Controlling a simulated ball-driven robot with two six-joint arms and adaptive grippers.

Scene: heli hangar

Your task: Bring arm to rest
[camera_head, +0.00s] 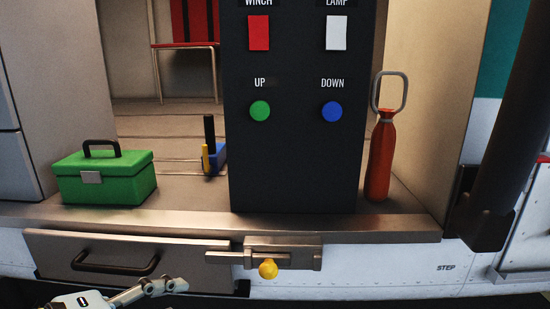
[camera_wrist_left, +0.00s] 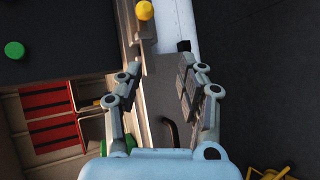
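My left gripper (camera_head: 163,287) shows at the bottom left of the head view, just below and in front of the drawer (camera_head: 195,257) with its black handle (camera_head: 115,266). In the left wrist view my left gripper (camera_wrist_left: 163,73) has its two fingers spread apart with nothing between them. The black handle (camera_wrist_left: 170,130) lies beyond the fingers in that view, apart from them as far as I can tell. My right gripper is in neither view.
A latch with a yellow knob (camera_head: 268,268) sits right of the drawer. Above stand a green toolbox (camera_head: 105,180), a dark control panel (camera_head: 295,145) and a red bottle (camera_head: 380,160) with a grey loop.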

